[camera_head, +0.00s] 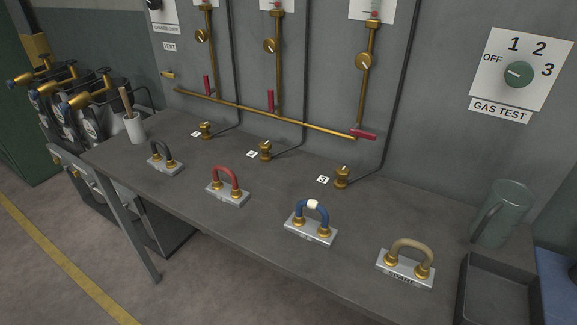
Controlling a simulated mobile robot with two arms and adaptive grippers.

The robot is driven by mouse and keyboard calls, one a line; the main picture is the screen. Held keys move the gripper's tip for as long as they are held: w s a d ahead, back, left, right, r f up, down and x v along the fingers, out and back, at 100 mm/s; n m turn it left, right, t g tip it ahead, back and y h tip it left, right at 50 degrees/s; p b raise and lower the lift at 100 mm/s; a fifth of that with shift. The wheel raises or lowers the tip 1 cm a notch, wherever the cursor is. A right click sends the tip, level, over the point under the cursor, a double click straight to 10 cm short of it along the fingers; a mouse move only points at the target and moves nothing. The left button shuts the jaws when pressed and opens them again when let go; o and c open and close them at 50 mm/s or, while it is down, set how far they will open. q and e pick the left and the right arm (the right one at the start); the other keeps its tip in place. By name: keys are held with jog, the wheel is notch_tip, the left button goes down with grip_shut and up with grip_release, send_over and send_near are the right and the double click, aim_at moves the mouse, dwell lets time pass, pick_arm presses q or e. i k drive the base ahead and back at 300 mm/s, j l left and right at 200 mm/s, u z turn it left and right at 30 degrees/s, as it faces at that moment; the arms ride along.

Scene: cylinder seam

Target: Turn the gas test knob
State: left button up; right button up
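The gas test knob (518,74) is a round green dial on a white panel (521,60) on the wall at the upper right. The panel carries the marks OFF, 1, 2 and 3 around the knob, and a GAS TEST label (499,111) sits below it. The knob's light pointer line appears to aim left, toward OFF. Neither of my grippers shows in the head view.
A grey bench (190,200) runs along the wall, bearing several looped hoses on plates, such as the red one (226,178). A green mug (503,214) and dark tray (498,292) stand at the right, below the knob. Brass pipes (278,112) line the wall.

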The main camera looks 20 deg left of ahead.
aim_at(518, 75)
jog(key=j+z, duration=0.35)
jog(key=i+j+z, duration=0.1)
jog(key=z, duration=0.3)
jog(key=j+z, duration=0.35)
